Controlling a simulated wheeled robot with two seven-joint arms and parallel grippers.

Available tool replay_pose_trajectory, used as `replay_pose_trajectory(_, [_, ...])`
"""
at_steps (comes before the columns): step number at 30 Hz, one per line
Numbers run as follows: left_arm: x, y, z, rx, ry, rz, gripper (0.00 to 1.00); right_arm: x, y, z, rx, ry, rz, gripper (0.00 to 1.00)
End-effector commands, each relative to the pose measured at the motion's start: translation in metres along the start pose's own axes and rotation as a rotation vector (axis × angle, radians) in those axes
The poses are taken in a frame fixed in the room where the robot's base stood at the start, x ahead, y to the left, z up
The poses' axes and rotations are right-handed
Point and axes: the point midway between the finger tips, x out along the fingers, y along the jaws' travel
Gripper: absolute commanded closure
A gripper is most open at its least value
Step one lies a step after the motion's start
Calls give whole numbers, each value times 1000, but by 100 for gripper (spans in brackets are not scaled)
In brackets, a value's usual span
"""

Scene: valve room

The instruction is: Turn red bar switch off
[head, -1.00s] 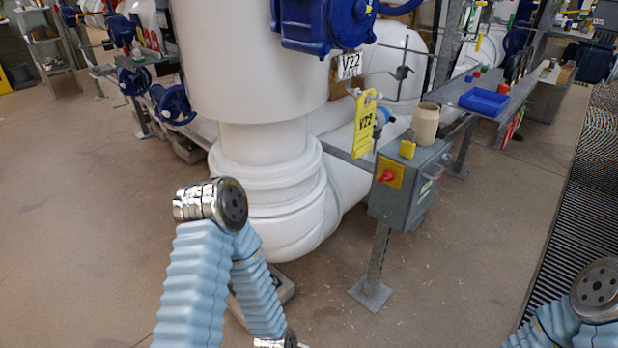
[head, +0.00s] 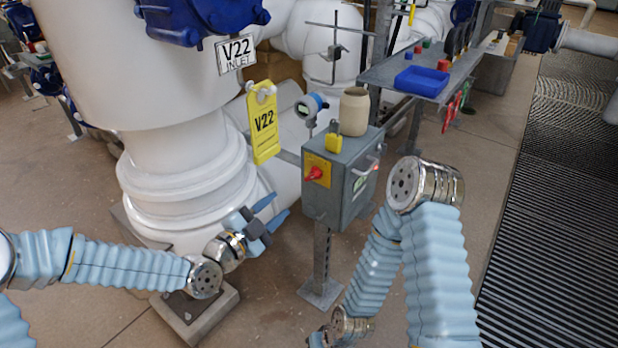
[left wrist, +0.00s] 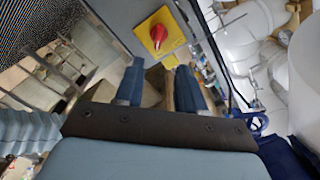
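The red bar switch (head: 313,174) sits on a yellow plate (head: 318,166) on the front of a grey control box (head: 345,180). In the left wrist view the red switch (left wrist: 157,36) shows beyond the fingertips, near the top. My left gripper (head: 279,206) is open and empty, to the left of the box and a little lower than the switch, apart from it. Its two blue fingers also show spread in the left wrist view (left wrist: 158,75). My right arm's bent sleeve shows to the right of the box; its gripper is out of view.
A beige jar (head: 354,112) and a yellow padlock (head: 334,143) are on top of the box. A shelf behind holds a blue tray (head: 421,82). Floor grating lies at right.

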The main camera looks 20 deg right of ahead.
Motion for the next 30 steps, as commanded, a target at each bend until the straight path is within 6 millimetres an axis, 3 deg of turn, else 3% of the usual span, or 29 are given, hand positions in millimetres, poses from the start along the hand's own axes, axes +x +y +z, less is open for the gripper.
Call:
replay_pose_trajectory(9, [73, 1, 0, -8, -2, 3, 61, -10, -7, 2, -5, -5, -5, 57])
replay_pose_trajectory(15, [106, 1, 0, -8, -2, 3, 61, -13, -10, 2, -7, -7, -7, 57])
replay_pose_trajectory(21, [118, 2, 2, -7, -4, 4, 61, -14, -11, 3, -7, -8, -8, 57])
replay_pose_trajectory(28, [118, 2, 2, -7, -4, 4, 61, -13, -11, 3, -7, -8, -8, 57])
replay_pose_trajectory(30, [118, 2, 2, -7, -4, 4, 70, -13, -11, 3, -7, -8, -8, 57])
